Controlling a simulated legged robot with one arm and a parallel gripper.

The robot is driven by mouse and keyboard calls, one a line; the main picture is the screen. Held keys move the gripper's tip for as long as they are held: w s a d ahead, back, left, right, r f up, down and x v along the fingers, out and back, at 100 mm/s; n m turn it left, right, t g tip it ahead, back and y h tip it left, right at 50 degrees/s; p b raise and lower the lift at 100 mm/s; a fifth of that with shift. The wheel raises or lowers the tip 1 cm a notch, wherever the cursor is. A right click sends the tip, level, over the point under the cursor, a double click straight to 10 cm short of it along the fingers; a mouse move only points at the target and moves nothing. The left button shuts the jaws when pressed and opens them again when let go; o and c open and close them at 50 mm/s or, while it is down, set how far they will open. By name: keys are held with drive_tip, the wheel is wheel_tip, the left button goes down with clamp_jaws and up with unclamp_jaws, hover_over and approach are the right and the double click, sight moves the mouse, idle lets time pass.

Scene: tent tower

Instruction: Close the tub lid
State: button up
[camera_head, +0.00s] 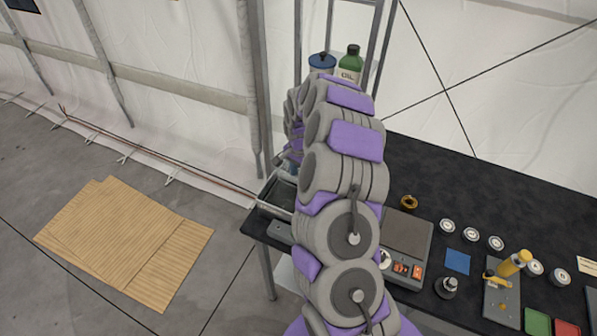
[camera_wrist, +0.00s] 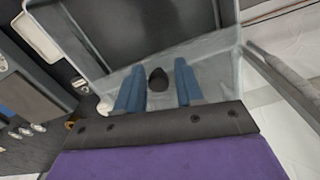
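The tub (camera_head: 271,194) stands at the left end of the black table, partly hidden behind my arm in the head view. In the wrist view a pale rim (camera_wrist: 88,38) frames the tub's dark inside. A translucent grey panel, which looks like the lid (camera_wrist: 214,70), crosses in front of my gripper with a dark round knob (camera_wrist: 157,79) on it. My gripper (camera_wrist: 157,88) has its two blue fingers apart, one on each side of the knob, with gaps visible. I cannot tell the lid's angle. The gripper is hidden in the head view.
A scale-like device (camera_head: 407,236), a brass ring (camera_head: 409,202), several white discs, a blue square (camera_head: 457,262) and a yellow-topped tool (camera_head: 514,263) lie to the right. A green oil bottle (camera_head: 349,64) and blue can (camera_head: 322,63) stand behind my arm. Metal poles rise near the tub.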

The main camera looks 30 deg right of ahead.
drive_tip(key=shift+w+d+f, duration=0.1)
drive_tip(key=shift+d+f, duration=0.05)
drive_tip(key=shift+d, duration=0.85)
drive_tip(key=shift+c, duration=1.4)
drive_tip(key=shift+d+f, duration=0.1)
drive_tip(key=shift+d, duration=0.1)
drive_tip(key=shift+c, duration=0.8)
drive_tip(key=shift+a, duration=0.1)
clamp_jaws()
drive_tip(key=shift+a+r, duration=0.2)
drive_tip(key=shift+a, duration=0.5)
drive_tip(key=shift+s, duration=0.25)
drive_tip(key=s+a+b, duration=0.1)
drive_tip(key=s+a, duration=0.5)
drive_tip(key=a, duration=0.2)
drive_tip(key=shift+s+a, duration=0.25)
